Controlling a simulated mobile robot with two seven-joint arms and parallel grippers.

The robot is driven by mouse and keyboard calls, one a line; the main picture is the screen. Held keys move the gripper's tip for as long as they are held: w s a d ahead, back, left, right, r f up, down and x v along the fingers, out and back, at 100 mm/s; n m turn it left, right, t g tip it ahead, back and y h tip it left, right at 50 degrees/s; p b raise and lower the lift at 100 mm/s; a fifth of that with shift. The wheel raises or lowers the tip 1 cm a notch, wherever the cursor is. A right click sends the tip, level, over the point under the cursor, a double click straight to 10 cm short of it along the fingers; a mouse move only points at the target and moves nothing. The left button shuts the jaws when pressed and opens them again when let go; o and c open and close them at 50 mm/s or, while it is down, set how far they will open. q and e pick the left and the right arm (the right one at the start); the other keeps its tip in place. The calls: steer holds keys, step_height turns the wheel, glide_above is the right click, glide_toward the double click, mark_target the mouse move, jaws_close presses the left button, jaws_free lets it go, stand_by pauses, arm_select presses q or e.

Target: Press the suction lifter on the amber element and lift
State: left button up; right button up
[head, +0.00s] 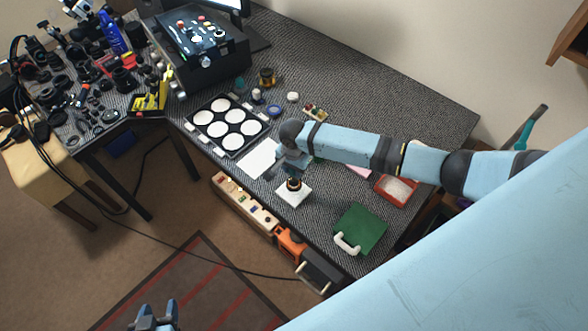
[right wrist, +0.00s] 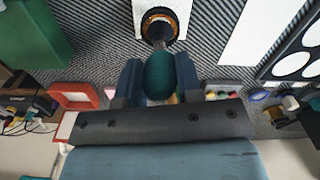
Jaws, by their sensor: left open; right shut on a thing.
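The suction lifter (right wrist: 160,75) is a dark green bulb with a dark stem, seen in the right wrist view. My right gripper (right wrist: 160,84) is shut on its bulb; in the head view this gripper (head: 290,166) is over the front of the table. The stem points at the dark lens barrel (right wrist: 163,22) with an orange ring, which stands on a white pad (head: 294,195). The barrel also shows in the head view (head: 294,184). The amber element seems to be inside the barrel; I cannot tell if the lifter touches it. My left gripper (head: 155,314) is open and empty, low over the floor.
A black tray (head: 232,153) with several white round compartments and a white sheet (head: 258,158) lie left of the pad. A green case (head: 360,230) and a red bin (head: 396,190) are to its right. A black control box (head: 205,45) stands at the back left.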

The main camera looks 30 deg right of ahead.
steer(key=shift+r, duration=3.45)
